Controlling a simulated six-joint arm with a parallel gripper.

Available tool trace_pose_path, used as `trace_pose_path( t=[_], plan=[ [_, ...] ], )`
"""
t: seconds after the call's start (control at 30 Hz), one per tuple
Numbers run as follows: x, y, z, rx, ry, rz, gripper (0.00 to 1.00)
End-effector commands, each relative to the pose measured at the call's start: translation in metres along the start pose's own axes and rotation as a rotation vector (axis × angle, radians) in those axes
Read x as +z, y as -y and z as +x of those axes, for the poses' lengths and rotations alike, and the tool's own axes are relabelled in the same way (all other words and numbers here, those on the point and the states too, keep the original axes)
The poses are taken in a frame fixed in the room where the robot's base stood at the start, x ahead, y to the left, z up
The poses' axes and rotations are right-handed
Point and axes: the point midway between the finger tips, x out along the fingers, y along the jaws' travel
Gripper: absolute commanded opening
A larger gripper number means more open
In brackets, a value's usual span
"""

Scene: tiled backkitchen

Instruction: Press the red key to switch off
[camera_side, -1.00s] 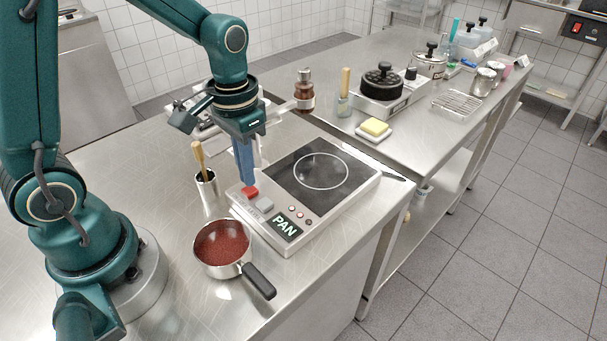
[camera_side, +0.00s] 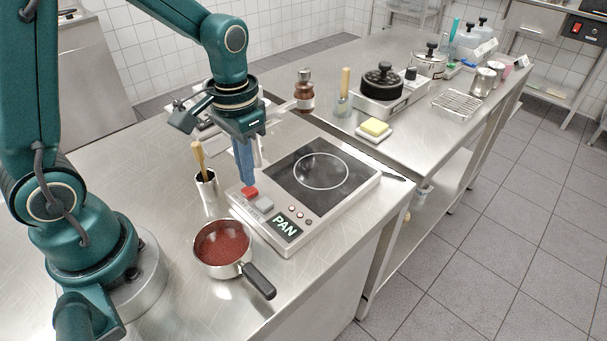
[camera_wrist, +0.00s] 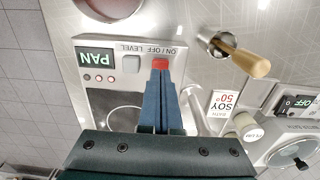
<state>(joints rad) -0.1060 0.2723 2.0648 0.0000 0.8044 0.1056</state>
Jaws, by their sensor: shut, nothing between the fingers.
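The red key (camera_side: 250,192) is on the front control strip of the hotplate (camera_side: 345,196), beside a grey key (camera_side: 264,204) and a lit display reading PAN (camera_side: 287,227). My gripper (camera_side: 248,184) is shut and empty, pointing down at the red key. In the wrist view, the blue fingertips (camera_wrist: 161,76) reach the near edge of the red key (camera_wrist: 160,64) and partly cover it. I cannot tell whether they touch it or hover just above. Small red lamps (camera_side: 299,214) show beside the display.
A saucepan of red-brown contents (camera_side: 222,243) stands in front of the hotplate. A metal pot with a wooden-handled tool (camera_side: 206,187) stands to the left. A brown bottle (camera_side: 304,92) and a yellow block on a dish (camera_side: 375,128) are behind.

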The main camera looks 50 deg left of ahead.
Motion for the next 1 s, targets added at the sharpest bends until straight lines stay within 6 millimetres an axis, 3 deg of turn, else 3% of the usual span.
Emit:
trace_pose_path(
  t=[1.0],
  plan=[
    [0.000, 0.000, 0.012, 0.000, 0.001, 0.000, 0.00]
  ],
)
